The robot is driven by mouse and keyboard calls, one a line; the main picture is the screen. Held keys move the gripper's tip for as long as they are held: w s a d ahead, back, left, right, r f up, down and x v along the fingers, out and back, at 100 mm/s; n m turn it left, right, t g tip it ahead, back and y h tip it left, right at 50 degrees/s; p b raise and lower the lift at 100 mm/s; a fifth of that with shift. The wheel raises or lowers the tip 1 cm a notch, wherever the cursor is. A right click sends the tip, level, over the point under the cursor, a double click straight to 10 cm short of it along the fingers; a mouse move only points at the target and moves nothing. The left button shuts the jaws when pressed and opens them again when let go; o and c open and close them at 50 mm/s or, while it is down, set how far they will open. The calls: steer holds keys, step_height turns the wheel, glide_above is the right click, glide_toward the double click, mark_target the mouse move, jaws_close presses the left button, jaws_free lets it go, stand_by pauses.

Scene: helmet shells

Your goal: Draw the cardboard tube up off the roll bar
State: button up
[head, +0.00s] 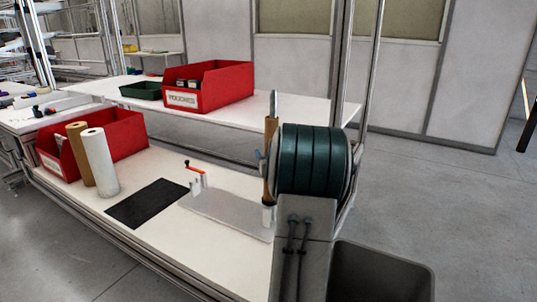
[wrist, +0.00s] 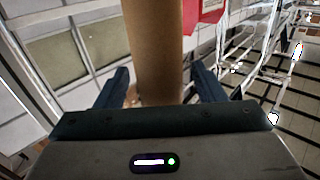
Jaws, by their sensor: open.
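The brown cardboard tube (head: 270,132) stands upright on the roll bar (head: 274,104), whose grey end sticks out above it. The tube's lower part is partly hidden by my wrist in the head view. In the wrist view the tube (wrist: 154,45) runs between the two dark blue fingers of my gripper (wrist: 161,78). The fingers are open, one on each side of the tube, with visible gaps. In the head view my gripper (head: 263,160) is at about mid-height of the tube, mostly hidden behind my wrist.
A white plate (head: 230,213) and a small stand with a red-orange handle (head: 194,169) are left of the tube. A black mat (head: 147,203), a white roll (head: 99,160), another brown roll (head: 77,140) and red bins (head: 125,132) lie farther left. A grey bin (head: 380,272) stands front right.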

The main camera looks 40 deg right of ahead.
steer(key=shift+x, duration=0.85)
steer(key=c, duration=1.1)
steer(key=shift+o, duration=0.2)
steer(key=shift+s+r+p, duration=0.15)
steer(key=shift+r+p, duration=4.6)
steer(key=shift+r, duration=2.4)
step_height(320, 180, up, 14)
steer(key=p, duration=1)
steer(key=shift+s+p, duration=0.25)
steer(key=shift+p, duration=0.15)
steer(key=shift+d, duration=0.15)
